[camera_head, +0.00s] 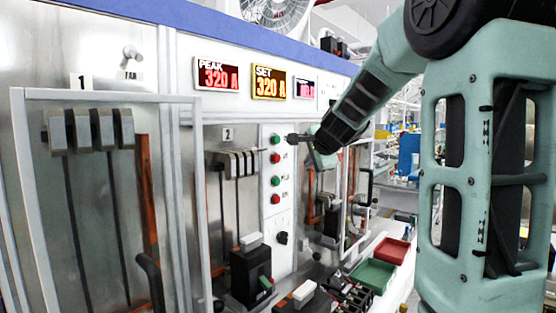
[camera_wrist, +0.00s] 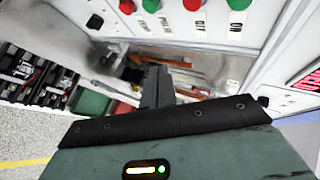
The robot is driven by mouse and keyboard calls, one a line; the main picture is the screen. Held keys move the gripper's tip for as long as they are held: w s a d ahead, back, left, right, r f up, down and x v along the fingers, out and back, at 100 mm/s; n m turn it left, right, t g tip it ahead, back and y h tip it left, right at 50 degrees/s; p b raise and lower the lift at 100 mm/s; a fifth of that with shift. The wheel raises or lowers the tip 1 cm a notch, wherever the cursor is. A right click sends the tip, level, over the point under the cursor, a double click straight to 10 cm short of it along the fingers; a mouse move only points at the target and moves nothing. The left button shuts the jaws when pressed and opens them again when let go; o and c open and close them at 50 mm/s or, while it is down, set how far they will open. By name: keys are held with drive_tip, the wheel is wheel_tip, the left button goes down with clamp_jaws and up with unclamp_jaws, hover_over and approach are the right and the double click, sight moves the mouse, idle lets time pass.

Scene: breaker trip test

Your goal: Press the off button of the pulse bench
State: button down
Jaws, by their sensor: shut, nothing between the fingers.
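A light panel strip (camera_head: 268,225) on the bench front carries a column of buttons. From top to bottom they are an upper green button (camera_head: 276,140), an upper red button (camera_head: 276,158), a lower green button (camera_head: 276,181) and a lower red button (camera_head: 276,199). Their small labels are too blurred in the head view to tell which is off. My gripper (camera_head: 291,138) is shut and empty, its tip just right of the upper green button in the picture; contact cannot be told. In the wrist view my gripper (camera_wrist: 152,72) points below the button row, with a red button (camera_wrist: 193,4) at the top edge.
Displays for peak (camera_head: 216,75) and set (camera_head: 270,82) both read 320 A. A black knob (camera_head: 282,238) sits below the buttons. A clear-fronted frame (camera_head: 105,95) stands at left. Green (camera_head: 373,275) and red (camera_head: 393,250) trays lie on the bench at lower right.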

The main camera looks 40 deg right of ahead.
drive_tip(key=w+p, duration=0.3)
drive_tip(key=w, duration=0.5)
drive_tip(key=shift+w+a+p, duration=0.2)
drive_tip(key=shift+a+p, duration=0.15)
drive_tip(key=shift+w, duration=0.15)
idle(1.6)
drive_tip(key=shift+w, duration=0.3)
drive_tip(key=shift+w+a+p, duration=0.1)
drive_tip(key=shift+w+p, duration=0.4)
idle(0.7)
drive_tip(key=shift+s, duration=0.1)
drive_tip(key=shift+s+b, duration=0.5)
drive_tip(key=shift+s, duration=0.35)
drive_tip(key=shift+s+d+b, duration=0.15)
drive_tip(key=shift+s+b, duration=0.5)
drive_tip(key=shift+s, duration=0.6)
drive_tip(key=shift+s+d+b, duration=0.15)
drive_tip(key=shift+s+b, duration=0.45)
drive_tip(key=shift+s, duration=0.65)
